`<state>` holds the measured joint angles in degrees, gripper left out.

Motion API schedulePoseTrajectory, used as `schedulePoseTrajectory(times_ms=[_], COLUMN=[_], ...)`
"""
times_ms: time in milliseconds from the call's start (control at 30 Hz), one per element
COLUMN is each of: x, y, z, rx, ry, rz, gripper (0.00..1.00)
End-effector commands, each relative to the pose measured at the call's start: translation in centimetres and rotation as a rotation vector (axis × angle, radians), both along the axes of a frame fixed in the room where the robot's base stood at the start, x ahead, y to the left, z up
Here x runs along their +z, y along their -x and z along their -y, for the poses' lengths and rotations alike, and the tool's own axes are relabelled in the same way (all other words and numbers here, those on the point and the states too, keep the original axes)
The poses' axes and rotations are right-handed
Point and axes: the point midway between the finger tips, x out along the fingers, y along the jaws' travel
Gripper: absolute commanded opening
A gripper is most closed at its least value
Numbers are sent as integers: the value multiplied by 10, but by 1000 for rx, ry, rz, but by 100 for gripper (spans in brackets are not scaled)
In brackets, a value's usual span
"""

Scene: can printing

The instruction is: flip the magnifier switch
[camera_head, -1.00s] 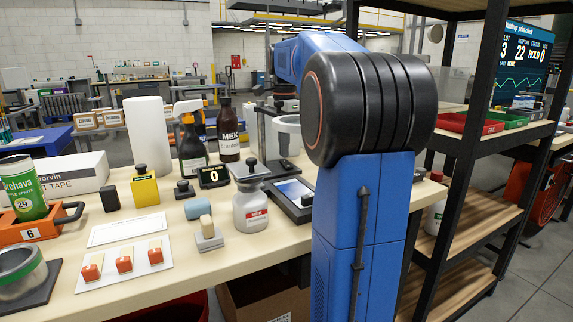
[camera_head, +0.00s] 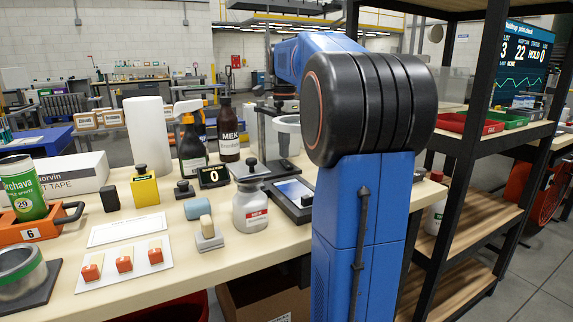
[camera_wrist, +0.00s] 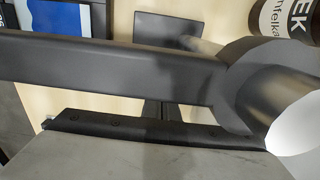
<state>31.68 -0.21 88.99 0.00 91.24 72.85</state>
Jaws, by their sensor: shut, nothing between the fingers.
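I cannot make out the switch. My gripper's dark fingers (camera_wrist: 163,109) show just below the bar, shut and empty. They are very close to the bar; I cannot tell whether they touch it.
The brown MEK bottle (camera_head: 229,130) stands left of the magnifier, and its label shows at top right in the wrist view (camera_wrist: 290,30). A spray bottle (camera_head: 190,148), a counter reading 0 (camera_head: 213,176) and a white jar (camera_head: 251,208) are nearby. A shelf rack (camera_head: 470,205) stands right.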

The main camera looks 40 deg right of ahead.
Motion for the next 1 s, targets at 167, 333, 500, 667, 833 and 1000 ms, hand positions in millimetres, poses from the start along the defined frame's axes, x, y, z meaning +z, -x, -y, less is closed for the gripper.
schedulePoseTrajectory(times_ms=[167, 333, 500, 667, 833, 1000], x=[-2, -4, -6, -8, -10, -12], y=[0, 0, 0, 0, 0, 0], z=[0, 0, 0, 0, 0, 0], rx=[0, 0, 0, 0, 0, 0], ry=[0, 0, 0, 0, 0, 0], rz=[0, 0, 0, 0, 1, 0], gripper=[0, 0, 0, 0, 0, 0])
